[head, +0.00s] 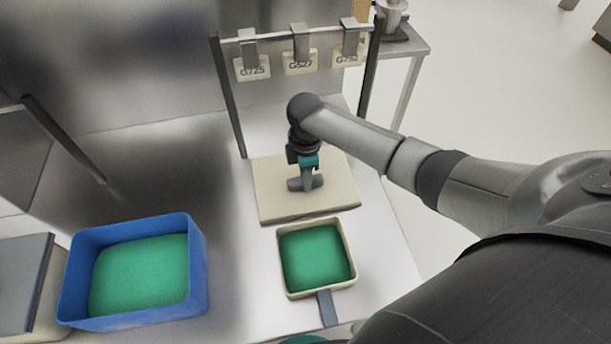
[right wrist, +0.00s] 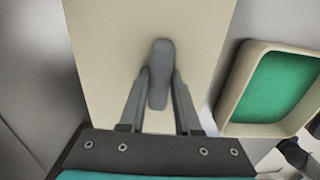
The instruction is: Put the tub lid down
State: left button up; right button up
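The tub lid (head: 274,196) is a flat cream board with a grey handle, lying at or just above the steel table behind the cream tub. The open tub (head: 286,290) has a green inside and a grey handle at its front. My right gripper (head: 306,178) points down over the lid. In the right wrist view, the fingers of my right gripper (right wrist: 160,82) close on both sides of the grey lid handle (right wrist: 160,62), with the lid (right wrist: 105,45) beneath. The tub (right wrist: 234,100) shows at the right there.
A blue bin (head: 75,285) with green contents stands at the left. A steel rack (head: 232,105) with hanging number tags (head: 252,68) stands behind the lid. Bare table lies between the bin and the lid. A grey-topped box (head: 22,270) is at far left.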

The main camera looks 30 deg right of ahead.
jog(key=o, duration=0.5)
notch_tip(320, 180, up, 12)
jog(key=p, duration=0.2)
jog(key=shift+r+p, duration=0.2)
jog(key=shift+p, duration=0.2)
